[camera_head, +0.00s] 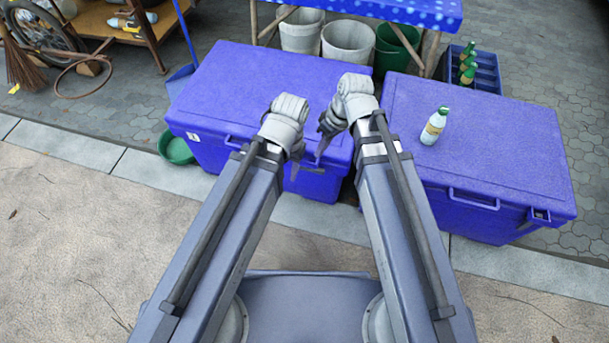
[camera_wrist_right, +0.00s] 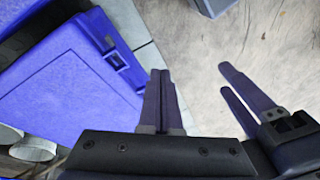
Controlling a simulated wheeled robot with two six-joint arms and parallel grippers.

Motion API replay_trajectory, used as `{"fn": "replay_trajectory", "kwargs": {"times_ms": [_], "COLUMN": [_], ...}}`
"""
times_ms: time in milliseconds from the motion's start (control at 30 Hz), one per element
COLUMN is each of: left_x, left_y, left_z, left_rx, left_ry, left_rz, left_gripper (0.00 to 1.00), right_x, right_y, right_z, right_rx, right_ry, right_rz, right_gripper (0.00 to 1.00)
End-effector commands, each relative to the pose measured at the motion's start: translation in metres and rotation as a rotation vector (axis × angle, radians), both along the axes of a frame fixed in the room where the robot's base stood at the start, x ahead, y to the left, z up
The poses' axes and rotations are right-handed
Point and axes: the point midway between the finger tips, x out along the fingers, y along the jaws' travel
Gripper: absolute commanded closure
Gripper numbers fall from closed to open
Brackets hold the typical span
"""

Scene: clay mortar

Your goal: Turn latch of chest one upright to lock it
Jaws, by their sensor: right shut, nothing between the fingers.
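Chest one, the left blue chest (camera_head: 275,85) with a small white tag, is closed. Its right front latch (camera_wrist_right: 115,58) shows in the right wrist view as a dark square in a blue recess near the corner; its exact turn is too small to tell. My right gripper (camera_head: 322,147) hangs in front of the chest's front face. In the right wrist view its fingers (camera_wrist_right: 160,75) are pressed together, empty, and apart from the latch. My left gripper (camera_head: 297,173) is beside it, partly hidden by its arm; in the right wrist view its fingers (camera_wrist_right: 225,80) are parted and empty.
A second blue chest (camera_head: 470,130) stands close at the right, a bottle (camera_head: 434,127) on its lid. A green bowl (camera_head: 176,149) sits left of chest one. Buckets (camera_head: 348,42) and a bottle crate (camera_head: 486,72) stand behind. The paving in front is clear.

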Motion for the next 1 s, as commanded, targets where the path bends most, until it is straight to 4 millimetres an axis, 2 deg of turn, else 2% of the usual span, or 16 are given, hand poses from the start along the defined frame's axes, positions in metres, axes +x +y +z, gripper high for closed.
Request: {"fn": "replay_trajectory", "kwargs": {"times_ms": [33, 300, 500, 700, 1000], "left_x": [0.0, 0.0, 0.001, 0.001, 0.001], "left_y": [0.0, 0.0, 0.0, 0.0, 0.001], "left_z": [-0.035, -0.124, -0.183, -0.215, -0.221], "left_rx": [0.0, 0.001, 0.002, 0.002, 0.002], "left_ry": [0.0, -0.001, -0.002, -0.002, -0.003], "left_rz": [-0.001, -0.004, -0.007, -0.008, -0.009], "left_gripper": [0.5, 0.5, 0.5, 0.5, 0.5], "right_x": [0.011, 0.055, 0.087, 0.107, 0.113], "right_y": [-0.001, -0.002, -0.009, -0.017, -0.02], "right_z": [-0.033, -0.104, -0.145, -0.164, -0.165], "right_rx": [0.037, 0.231, 0.343, 0.403, 0.421], "right_ry": [-0.019, -0.174, -0.324, -0.438, -0.485], "right_rz": [0.029, 0.222, 0.339, 0.411, 0.437], "right_gripper": [1.0, 1.0, 1.0, 1.0, 1.0]}}
